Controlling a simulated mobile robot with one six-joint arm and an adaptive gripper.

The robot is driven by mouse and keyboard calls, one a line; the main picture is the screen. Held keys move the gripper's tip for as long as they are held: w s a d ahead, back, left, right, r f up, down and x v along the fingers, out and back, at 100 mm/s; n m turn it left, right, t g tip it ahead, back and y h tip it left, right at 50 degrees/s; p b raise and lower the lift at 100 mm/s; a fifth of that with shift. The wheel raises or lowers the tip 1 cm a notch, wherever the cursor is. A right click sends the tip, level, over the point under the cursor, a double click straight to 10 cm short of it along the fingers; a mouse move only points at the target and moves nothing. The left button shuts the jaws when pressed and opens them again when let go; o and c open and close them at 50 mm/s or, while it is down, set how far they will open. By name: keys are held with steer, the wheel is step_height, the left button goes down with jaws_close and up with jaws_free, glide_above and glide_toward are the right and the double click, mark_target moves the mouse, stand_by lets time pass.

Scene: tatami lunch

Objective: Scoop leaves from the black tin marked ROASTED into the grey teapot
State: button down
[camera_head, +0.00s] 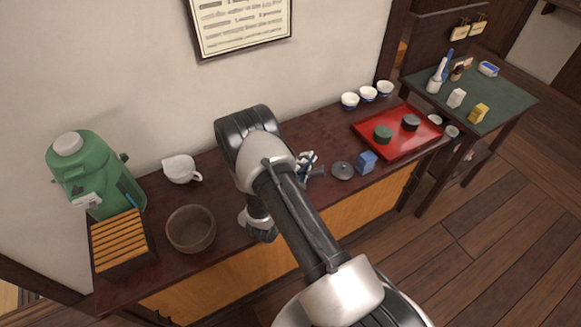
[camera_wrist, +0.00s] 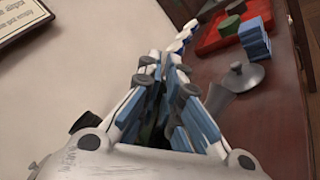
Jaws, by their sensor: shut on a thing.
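My gripper (camera_head: 308,160) is low over the middle of the dark sideboard. In the wrist view its fingers (camera_wrist: 168,68) are close together around something dark that I cannot identify. A grey shape (camera_wrist: 219,100), perhaps part of the grey teapot, shows just right of the fingers; the rest is hidden. A grey lid with a knob (camera_head: 343,170) lies on the sideboard right of my gripper, and also shows in the wrist view (camera_wrist: 241,76). A dark round container (camera_head: 411,122), possibly the black tin, and a green one (camera_head: 383,134) stand on the red tray (camera_head: 408,147). No marking is readable.
A blue box (camera_head: 366,162) stands between lid and tray. White cups (camera_head: 368,94) line the wall behind. Left are a white pitcher (camera_head: 180,169), a brown bowl (camera_head: 191,230), a slatted wooden box (camera_head: 120,241) and a green dispenser (camera_head: 92,170). A green-topped table (camera_head: 495,91) stands right.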

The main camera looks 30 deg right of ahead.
steer(key=shift+s+d+f+m+b, duration=0.2)
steer(key=shift+f+m, duration=0.15)
steer(key=shift+m, duration=0.3)
steer(key=shift+s+d+f+m+b, duration=0.1)
steer(key=shift+s+f+m+b, duration=0.15)
steer(key=shift+f+m, duration=0.25)
steer(key=shift+s+d+f+m+b, duration=0.15)
steer(key=shift+f+m+b, duration=0.1)
steer(key=shift+m, duration=0.5)
stand_by(0.5)
steer(key=shift+s+d+r+m, duration=0.15)
steer(key=shift+r+m, duration=0.1)
steer(key=shift+m, duration=0.65)
steer(key=shift+s+r+m+h+b, duration=0.15)
steer(key=shift+m+b, duration=0.3)
steer(key=shift+m, duration=0.45)
steer(key=shift+r+m+h+b, duration=0.2)
steer(key=shift+m+b, duration=0.25)
steer(key=shift+m, duration=0.45)
stand_by(0.7)
steer(key=shift+f+m+g, duration=0.3)
steer(key=shift+f+m, duration=0.3)
steer(key=shift+m, duration=0.3)
steer(key=shift+w+r+m, duration=0.15)
steer(key=shift+w+m, duration=0.05)
steer(key=shift+m, duration=0.8)
stand_by(0.3)
